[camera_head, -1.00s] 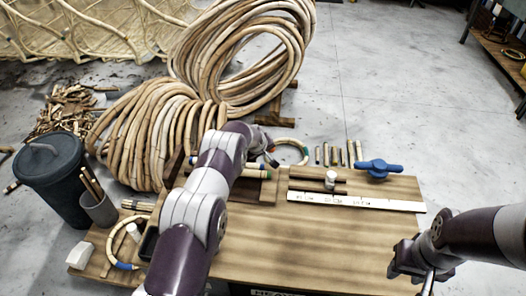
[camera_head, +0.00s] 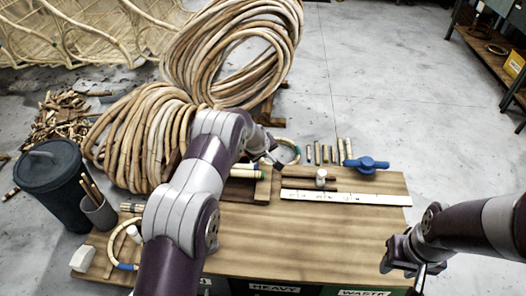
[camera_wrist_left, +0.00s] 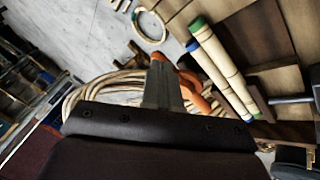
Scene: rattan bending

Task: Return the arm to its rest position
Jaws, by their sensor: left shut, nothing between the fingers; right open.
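My left arm reaches over the workbench (camera_head: 300,235) from the bottom left in the head view. Its gripper (camera_head: 272,163) is small there and partly hidden by the arm, near the bench's far edge. In the left wrist view the left gripper (camera_wrist_left: 172,82) is shut with nothing in it. Two rattan sticks, one with a green end (camera_wrist_left: 215,60) and one with a blue end (camera_wrist_left: 222,85), lie beyond the fingers, apart from them. My right gripper (camera_head: 408,266) is open and empty, at the bench's right front corner.
Large rattan coils (camera_head: 232,50) stand behind the bench. A dark lidded bin (camera_head: 50,185) stands at left, beside a cup of sticks (camera_head: 98,212). A white ruler (camera_head: 345,197) and a blue clamp (camera_head: 367,164) lie at the right. The front middle of the bench is clear.

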